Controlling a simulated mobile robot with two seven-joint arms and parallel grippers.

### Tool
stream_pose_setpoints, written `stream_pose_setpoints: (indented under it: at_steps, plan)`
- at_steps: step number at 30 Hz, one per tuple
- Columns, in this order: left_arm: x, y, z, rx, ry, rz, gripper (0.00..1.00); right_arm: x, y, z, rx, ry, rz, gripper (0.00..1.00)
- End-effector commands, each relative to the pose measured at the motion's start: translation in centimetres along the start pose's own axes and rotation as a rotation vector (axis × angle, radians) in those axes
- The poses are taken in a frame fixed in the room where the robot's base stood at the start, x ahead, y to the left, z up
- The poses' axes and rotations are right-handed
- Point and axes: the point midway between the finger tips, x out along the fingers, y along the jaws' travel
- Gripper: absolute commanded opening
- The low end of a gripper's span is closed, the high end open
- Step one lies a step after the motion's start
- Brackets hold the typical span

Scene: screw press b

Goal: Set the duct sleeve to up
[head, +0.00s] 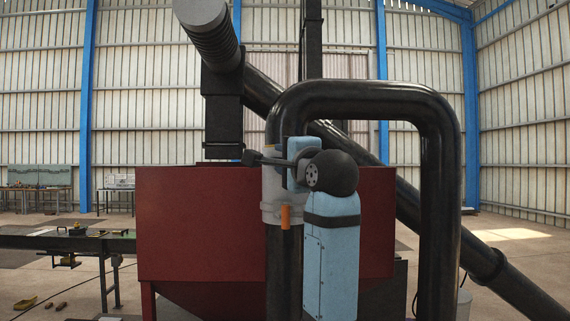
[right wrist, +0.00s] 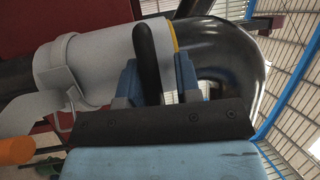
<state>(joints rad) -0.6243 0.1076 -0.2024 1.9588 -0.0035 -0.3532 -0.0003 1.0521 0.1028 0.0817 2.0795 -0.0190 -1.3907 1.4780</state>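The duct sleeve (head: 272,199) is a pale grey collar around the upright black duct, below its bend. It also shows in the right wrist view (right wrist: 105,62), with a yellow line at its upper end. A black handle (head: 251,158) sticks out to the left near the sleeve's top. My right gripper (head: 293,163) is at the sleeve's upper part. In the right wrist view, the handle (right wrist: 147,50) lies between my blue fingers (right wrist: 157,75), close to the left one, with a gap to the right one. My left gripper is not in view.
The black duct (head: 441,200) bends over and comes down on the right. A large dark red hopper (head: 200,220) stands behind the sleeve. An orange tab (head: 285,217) shows at the sleeve's lower part. A workbench (head: 70,242) stands at the left.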

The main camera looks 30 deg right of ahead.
Motion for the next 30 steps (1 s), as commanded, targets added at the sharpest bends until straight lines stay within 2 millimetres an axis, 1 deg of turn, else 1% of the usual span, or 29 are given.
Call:
stream_pose_setpoints:
  at_steps: [14,17,20,23,30]
  plan:
    - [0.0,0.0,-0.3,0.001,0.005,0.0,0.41,0.0,0.2,0.1,0.001,-0.001,0.004,0.27]
    - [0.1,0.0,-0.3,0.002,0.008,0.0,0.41,-0.4,0.2,0.1,0.001,-0.001,0.003,0.27]
    - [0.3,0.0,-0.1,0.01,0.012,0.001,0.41,-1.4,0.4,0.1,0.001,-0.001,0.003,0.27]
    - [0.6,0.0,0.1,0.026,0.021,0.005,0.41,-3.3,0.5,0.1,0.002,-0.001,0.001,0.27]
    - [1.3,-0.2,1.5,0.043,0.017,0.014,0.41,-8.9,0.4,0.1,0.003,-0.002,-0.001,0.27]
